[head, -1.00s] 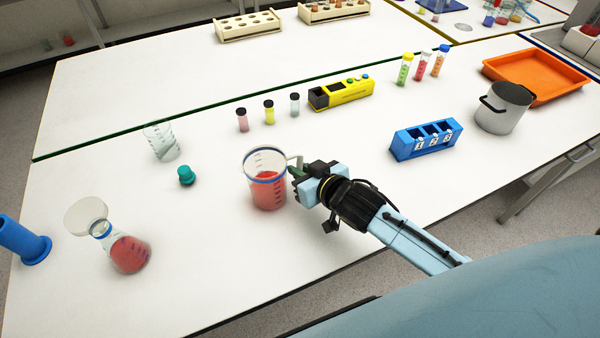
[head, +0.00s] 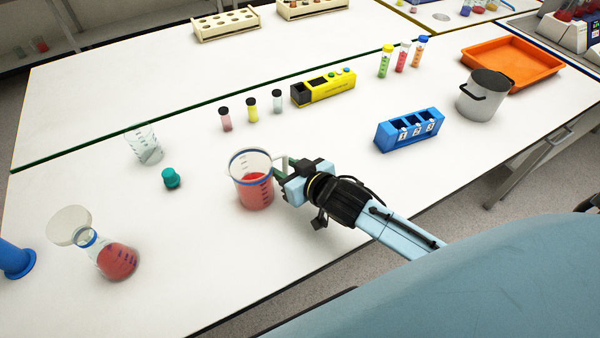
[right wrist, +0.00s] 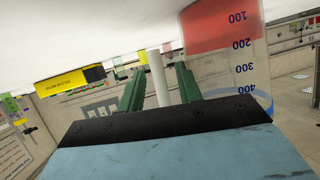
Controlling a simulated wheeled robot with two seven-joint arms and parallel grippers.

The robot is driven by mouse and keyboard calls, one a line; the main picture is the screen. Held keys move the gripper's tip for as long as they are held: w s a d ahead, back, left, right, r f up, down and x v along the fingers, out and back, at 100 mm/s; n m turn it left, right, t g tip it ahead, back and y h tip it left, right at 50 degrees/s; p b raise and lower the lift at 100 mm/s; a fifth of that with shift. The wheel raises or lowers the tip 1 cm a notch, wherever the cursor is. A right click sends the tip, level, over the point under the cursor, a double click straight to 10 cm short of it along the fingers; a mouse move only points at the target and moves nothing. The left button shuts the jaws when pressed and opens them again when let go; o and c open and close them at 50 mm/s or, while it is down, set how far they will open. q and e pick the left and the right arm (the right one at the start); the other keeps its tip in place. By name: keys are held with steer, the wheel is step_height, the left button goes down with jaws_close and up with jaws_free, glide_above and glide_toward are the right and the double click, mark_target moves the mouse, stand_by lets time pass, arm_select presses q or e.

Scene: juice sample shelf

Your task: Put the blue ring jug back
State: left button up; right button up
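The blue ring jug (head: 256,192) is a clear measuring jug with a blue band near its rim and red liquid inside. It stands upright on the white bench in the head view, and part of it shows inverted in the right wrist view (right wrist: 225,45). My right gripper (head: 284,168) is at the jug's right side, at its pale handle. In the right wrist view the handle (right wrist: 158,78) stands between the two green fingers (right wrist: 157,88), with a gap on each side. My left gripper is out of view.
A clear beaker (head: 146,148), a teal stopper (head: 171,178) and a flask with red liquid (head: 116,260) stand left of the jug. A blue rack (head: 410,131), pot (head: 483,96) and orange tray (head: 512,62) are right.

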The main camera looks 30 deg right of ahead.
steer(key=v, duration=1.1)
steer(key=shift+s, duration=0.3)
